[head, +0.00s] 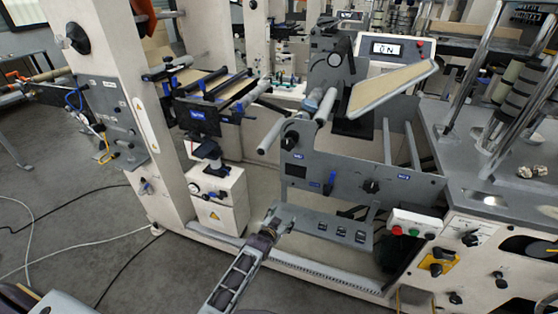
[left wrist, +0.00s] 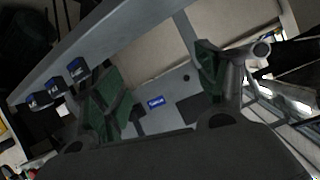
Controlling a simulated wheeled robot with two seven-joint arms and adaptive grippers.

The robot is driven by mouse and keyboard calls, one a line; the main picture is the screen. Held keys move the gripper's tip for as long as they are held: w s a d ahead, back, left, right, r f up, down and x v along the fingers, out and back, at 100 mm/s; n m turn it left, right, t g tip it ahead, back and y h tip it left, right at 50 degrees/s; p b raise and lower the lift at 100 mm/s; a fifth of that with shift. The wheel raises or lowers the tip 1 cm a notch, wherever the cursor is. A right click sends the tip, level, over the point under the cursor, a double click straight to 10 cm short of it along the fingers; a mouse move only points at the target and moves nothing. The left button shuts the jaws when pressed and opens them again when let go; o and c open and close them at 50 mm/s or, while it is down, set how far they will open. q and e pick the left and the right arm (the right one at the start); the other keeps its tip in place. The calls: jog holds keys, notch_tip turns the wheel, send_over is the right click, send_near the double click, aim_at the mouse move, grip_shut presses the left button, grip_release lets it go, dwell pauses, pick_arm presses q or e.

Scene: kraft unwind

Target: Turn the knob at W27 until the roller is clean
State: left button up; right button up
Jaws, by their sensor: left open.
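My left gripper (head: 278,222) is in front of the lower part of the grey machine plate. In the left wrist view, its two dark green finger pads (left wrist: 163,90) stand wide apart with nothing between them. A small blue label (left wrist: 155,101) shows on the plate beyond. In the head view, the plate carries a black knob (head: 291,139) at its upper left and another black knob (head: 371,186) at its right, both apart from the gripper. Small blue labels sit on the plate, but I cannot read W27 on any. Pale rollers (head: 326,106) stick out above the plate; their cleanliness cannot be told.
A tilted tan panel (head: 392,90) and a display (head: 386,49) stand above the plate. A button box (head: 413,224) with red and green buttons is at its lower right. A white post (head: 135,110) rises at left. Cables lie on the open floor at left.

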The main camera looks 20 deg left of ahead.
pick_arm(q)
notch_tip(320, 180, up, 29)
jog(key=w+a+m+t, duration=0.2)
jog(key=m+t, duration=0.2)
jog(key=m, duration=0.3)
jog(key=shift+w+f+t+y, duration=0.15)
jog(key=shift+w+t+y, duration=0.15)
jog(key=shift+w+t, duration=0.1)
jog(key=shift+w, duration=0.2)
